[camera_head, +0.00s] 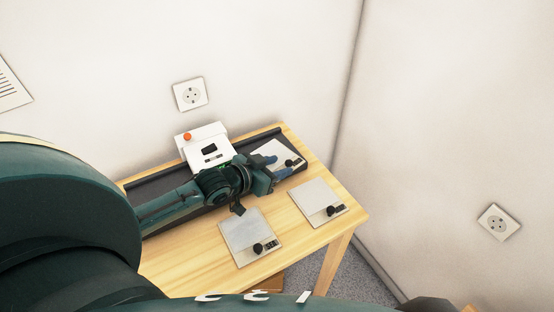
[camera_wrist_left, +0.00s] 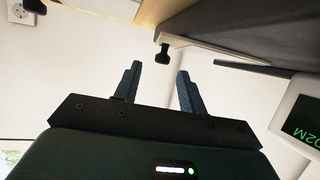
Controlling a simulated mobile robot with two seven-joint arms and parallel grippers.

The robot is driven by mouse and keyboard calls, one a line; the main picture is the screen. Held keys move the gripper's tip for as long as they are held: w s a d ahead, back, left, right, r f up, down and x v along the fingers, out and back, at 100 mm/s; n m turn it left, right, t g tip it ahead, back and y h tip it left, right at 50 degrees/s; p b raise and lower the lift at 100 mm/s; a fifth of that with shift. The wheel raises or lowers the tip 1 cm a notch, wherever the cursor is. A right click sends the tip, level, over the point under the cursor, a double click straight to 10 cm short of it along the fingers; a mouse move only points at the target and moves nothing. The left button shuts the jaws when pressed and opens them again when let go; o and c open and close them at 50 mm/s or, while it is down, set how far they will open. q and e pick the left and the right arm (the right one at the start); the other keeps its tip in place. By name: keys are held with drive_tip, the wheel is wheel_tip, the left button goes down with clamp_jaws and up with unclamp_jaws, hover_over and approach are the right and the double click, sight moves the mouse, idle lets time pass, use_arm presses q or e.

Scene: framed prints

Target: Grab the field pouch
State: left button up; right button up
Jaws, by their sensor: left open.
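I cannot make out a field pouch in either view. My left gripper (camera_head: 267,177) is open and empty, above the dark strip on the table, close to a flat pale plate with a black knob (camera_head: 270,154). In the left wrist view its two fingers (camera_wrist_left: 157,85) stand apart with nothing between them. A black knob (camera_wrist_left: 163,53) shows just beyond the gap between the fingers. My left arm and hand hide part of the strip. My right gripper is not in view.
The wooden table (camera_head: 180,262) carries a dark strip (camera_head: 145,190), a white box with an orange button (camera_head: 203,148), and two more pale plates, one nearer (camera_head: 250,232) and one at right (camera_head: 316,197). Walls stand behind and to the right. The front left tabletop is clear.

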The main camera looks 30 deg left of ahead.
sight(287, 163)
use_arm(q)
drive_tip(key=shift+x, duration=2.75)
drive_tip(key=shift+a+f, duration=0.1)
drive_tip(key=shift+a, duration=0.05)
clamp_jaws()
